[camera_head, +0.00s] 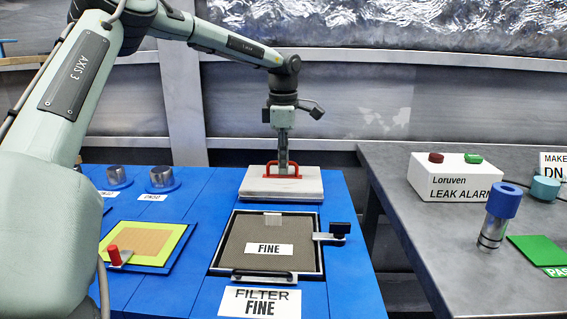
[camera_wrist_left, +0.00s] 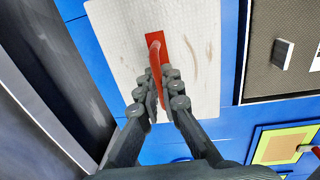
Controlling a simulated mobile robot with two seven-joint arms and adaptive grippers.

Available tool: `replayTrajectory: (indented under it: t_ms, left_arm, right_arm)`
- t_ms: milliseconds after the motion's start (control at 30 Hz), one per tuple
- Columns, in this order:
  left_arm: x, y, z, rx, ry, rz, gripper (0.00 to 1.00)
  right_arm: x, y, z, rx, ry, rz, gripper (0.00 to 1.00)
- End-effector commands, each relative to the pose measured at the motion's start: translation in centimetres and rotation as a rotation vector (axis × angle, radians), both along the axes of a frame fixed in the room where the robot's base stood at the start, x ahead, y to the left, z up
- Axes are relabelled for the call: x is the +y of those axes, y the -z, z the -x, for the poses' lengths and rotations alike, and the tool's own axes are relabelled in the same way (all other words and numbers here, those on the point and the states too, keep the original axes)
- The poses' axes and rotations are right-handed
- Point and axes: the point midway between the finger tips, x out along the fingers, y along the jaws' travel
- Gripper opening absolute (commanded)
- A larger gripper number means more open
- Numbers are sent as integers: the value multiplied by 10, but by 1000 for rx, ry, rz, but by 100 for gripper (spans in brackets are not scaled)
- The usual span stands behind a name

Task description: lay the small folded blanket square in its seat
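A thick off-white square pad (camera_head: 281,194) with a red handle on top, which looks like the folded blanket square, is at the back of the blue table. My left gripper (camera_head: 283,170) points straight down at the red handle. In the left wrist view, its fingers (camera_wrist_left: 163,88) lie close on both sides of the red handle (camera_wrist_left: 157,62), and the pad (camera_wrist_left: 195,45) is below them. I cannot tell whether the pad rests on the table or is just above it. A framed bay (camera_head: 216,262) in front of the pad holds a dark panel marked FINE. My right gripper is not in view.
A yellow-green framed plate (camera_head: 175,247) with a red knob lies to the left. Two metal cylinders on blue bases (camera_head: 162,178) stand behind it. A dark clamp (camera_head: 340,229) sits at the bay's right edge. A grey table (camera_head: 430,235) with a leak alarm box (camera_head: 452,180) is at right.

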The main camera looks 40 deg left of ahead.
Motion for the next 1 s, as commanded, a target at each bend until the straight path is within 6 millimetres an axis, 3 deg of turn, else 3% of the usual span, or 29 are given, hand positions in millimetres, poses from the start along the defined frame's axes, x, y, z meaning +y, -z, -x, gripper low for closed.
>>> replayTrajectory:
  t_ms: [933,1000]
  left_arm:
    - [0,2,0,-1,0,0,0]
    - [0,2,0,-1,0,0,14]
  right_arm:
    - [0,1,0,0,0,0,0]
    - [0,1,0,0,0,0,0]
